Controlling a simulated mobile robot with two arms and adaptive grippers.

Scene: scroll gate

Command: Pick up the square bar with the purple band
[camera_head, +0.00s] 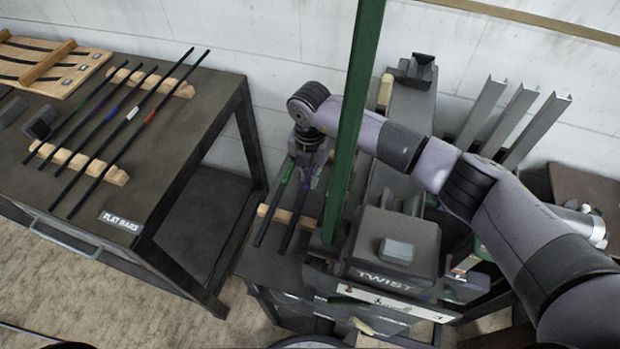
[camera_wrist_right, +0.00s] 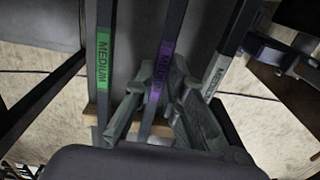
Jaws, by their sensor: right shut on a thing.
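The square bar with the purple band (camera_wrist_right: 154,88) runs between the fingers of my right gripper (camera_wrist_right: 163,105) in the right wrist view. Its band reads "MEDIUM". The gripper is shut on it, at the band. In the head view the right gripper (camera_head: 311,172) points down over the small bench, and the dark purple-banded bar (camera_head: 290,232) extends below it towards the front. The gripper partly hides the bar's upper part. My left gripper is not in view.
A green-banded bar (camera_head: 273,208) lies just left; a grey-labelled bar (camera_wrist_right: 216,75) is on the right in the wrist view. A wooden rest (camera_head: 284,214) lies under the bars. A green post (camera_head: 357,90) and twist machine (camera_head: 395,240) stand close right. The flat-bars table (camera_head: 190,130) is left.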

